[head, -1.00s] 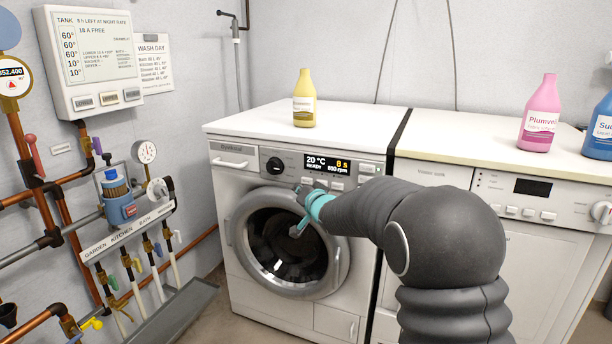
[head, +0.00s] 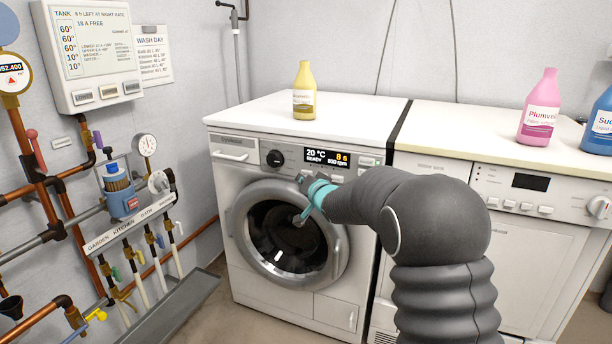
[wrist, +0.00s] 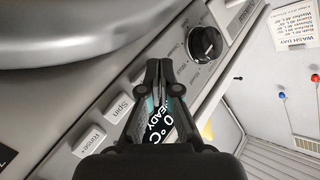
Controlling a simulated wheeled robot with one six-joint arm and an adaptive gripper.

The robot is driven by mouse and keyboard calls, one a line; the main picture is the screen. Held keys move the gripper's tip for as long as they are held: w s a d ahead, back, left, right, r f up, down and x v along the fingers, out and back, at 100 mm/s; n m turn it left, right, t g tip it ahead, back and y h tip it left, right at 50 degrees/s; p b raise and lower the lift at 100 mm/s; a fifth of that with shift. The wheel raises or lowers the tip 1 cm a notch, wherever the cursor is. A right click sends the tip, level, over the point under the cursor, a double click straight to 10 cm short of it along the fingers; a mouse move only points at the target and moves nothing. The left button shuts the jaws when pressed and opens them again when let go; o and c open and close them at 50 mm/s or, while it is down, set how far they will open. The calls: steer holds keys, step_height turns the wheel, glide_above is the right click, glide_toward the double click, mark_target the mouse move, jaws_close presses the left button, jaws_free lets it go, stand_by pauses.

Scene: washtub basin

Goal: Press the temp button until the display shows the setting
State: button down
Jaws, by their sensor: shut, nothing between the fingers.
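The washing machine's display (head: 328,158) reads 20 °C, READY, 8 s and 800 rpm in the head view. In the wrist view, part of it (wrist: 163,128) shows behind my fingers. My gripper (head: 302,179) is shut and empty, its tips at the button row below the display's left end. In the wrist view my gripper (wrist: 158,62) points at the panel, past the Spin button (wrist: 119,107) and Rinse+ button (wrist: 88,140). No temp label is readable; that part of the row is hidden by my fingertips. I cannot tell whether the tips touch the panel.
The black dial (wrist: 204,43) is right of the fingertips in the wrist view. The round door (head: 287,232) lies below the panel. A yellow bottle (head: 304,91) stands on the washer top. A second machine (head: 500,240) stands at right; pipes and valves line the left wall.

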steer(key=shift+w, duration=0.15)
stand_by(0.7)
steer(key=shift+w+d+p, duration=0.15)
steer(key=shift+w+p, duration=0.1)
steer(key=shift+p, duration=0.2)
steer(key=shift+w+d, duration=0.15)
steer(key=shift+w, duration=0.25)
stand_by(0.6)
steer(key=shift+s+a+b, duration=0.3)
steer(key=shift+s, duration=0.5)
steer(key=shift+s+a+b, duration=0.3)
steer(key=shift+s+b, duration=0.25)
steer(key=shift+s, duration=0.25)
steer(key=shift+s+a+b, duration=0.25)
steer(key=shift+s+b, duration=0.35)
steer(key=shift+s, duration=0.15)
steer(key=shift+s+a+b, duration=0.3)
steer(key=shift+s+b, duration=0.25)
steer(key=shift+s, duration=0.25)
